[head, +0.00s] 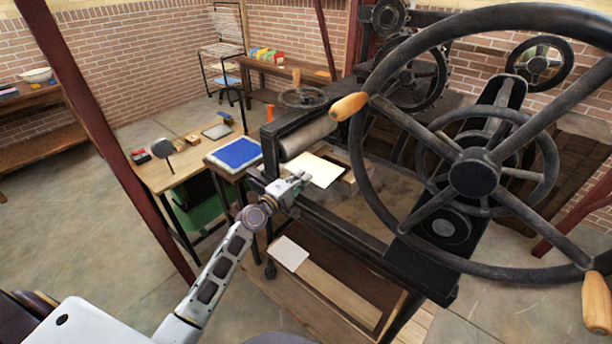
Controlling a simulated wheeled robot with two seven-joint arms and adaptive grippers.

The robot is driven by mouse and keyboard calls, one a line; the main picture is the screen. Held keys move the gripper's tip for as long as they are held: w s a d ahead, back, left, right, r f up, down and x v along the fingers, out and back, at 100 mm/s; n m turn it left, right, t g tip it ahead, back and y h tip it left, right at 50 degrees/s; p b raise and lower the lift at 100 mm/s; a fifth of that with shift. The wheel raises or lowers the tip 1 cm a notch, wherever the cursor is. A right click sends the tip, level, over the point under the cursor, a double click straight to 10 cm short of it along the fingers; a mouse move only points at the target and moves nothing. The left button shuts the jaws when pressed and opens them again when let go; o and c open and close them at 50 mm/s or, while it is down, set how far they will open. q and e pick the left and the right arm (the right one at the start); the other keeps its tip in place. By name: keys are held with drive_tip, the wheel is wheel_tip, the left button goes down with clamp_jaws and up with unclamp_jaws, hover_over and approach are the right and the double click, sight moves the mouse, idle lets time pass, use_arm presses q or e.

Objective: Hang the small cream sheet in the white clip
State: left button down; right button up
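A small cream sheet (322,171) lies flat or is held nearly level at the bed of the big press, in front of its roller. My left gripper (304,178) is at the sheet's near left edge, with its fingertips overlapping that edge. The fingers are too small to tell whether they are shut on it. I cannot make out the white clip in this view. My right gripper is not in view.
The press's large black handwheel (473,172) fills the right side. A pale sheet (289,254) lies on the press's lower shelf. A blue slab (238,153) is left of the press, beside a wooden table (167,178). A wire rack (222,50) stands at the back wall. Floor is clear at left.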

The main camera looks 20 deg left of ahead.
use_arm(q)
drive_tip(key=b+v, duration=0.2)
drive_tip(key=v, duration=0.8)
drive_tip(key=shift+s, duration=0.35)
idle(0.3)
drive_tip(key=shift+a, duration=0.15)
